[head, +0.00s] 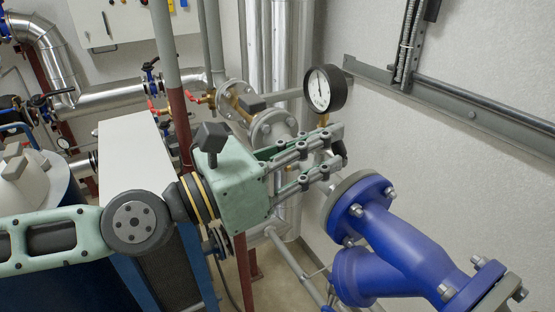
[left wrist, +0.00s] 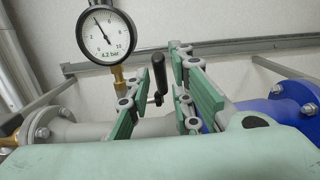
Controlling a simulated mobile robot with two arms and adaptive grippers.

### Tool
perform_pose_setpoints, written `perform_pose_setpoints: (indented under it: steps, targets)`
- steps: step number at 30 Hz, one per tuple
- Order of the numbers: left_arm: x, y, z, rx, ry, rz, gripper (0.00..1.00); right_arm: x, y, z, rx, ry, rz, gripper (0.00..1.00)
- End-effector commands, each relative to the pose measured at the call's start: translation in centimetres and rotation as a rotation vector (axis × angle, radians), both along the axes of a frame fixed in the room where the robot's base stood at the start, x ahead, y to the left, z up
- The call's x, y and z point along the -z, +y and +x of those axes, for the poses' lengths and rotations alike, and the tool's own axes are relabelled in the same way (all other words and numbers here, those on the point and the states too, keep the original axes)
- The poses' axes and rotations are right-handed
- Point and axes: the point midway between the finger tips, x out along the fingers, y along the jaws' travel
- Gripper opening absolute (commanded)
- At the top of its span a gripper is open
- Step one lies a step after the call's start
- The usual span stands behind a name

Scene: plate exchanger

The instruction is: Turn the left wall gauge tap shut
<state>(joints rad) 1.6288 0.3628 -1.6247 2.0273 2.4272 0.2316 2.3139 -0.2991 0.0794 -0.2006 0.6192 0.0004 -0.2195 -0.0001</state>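The gauge (head: 325,88) has a white dial and black rim on a brass stem. It also shows in the left wrist view (left wrist: 106,37), near 4.2 bar. The tap's black handle (left wrist: 159,72) stands nearly upright, right of the gauge, between my left gripper's fingers. In the head view a dark piece of the handle (head: 342,151) shows at the fingertips. My left gripper (head: 337,149) is open, with its fingers spread on both sides of the handle; they also show in the left wrist view (left wrist: 157,97). Contact cannot be told. My right gripper is not in view.
A blue flanged pipe fitting (head: 400,245) is close below and right of the gripper. A grey flange (head: 272,128) and pipe lie behind it. A dark red post (head: 181,125) stands left. A metal wall rail (head: 470,112) runs along the right wall.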

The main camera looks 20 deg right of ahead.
Motion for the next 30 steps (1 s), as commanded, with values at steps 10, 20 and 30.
perform_pose_setpoints:
  steps: [10, 20, 30]
  targets:
    - [0.8, 6.8, -0.5, -0.003, 0.002, -0.001, 0.20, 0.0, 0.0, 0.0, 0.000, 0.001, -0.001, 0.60]
    - [1.0, 9.9, -0.8, 0.000, -0.001, 0.000, 0.20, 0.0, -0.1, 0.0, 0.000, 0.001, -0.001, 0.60]
    - [1.1, 10.0, -0.9, 0.002, -0.003, 0.001, 0.16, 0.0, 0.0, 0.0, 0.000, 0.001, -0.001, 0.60]
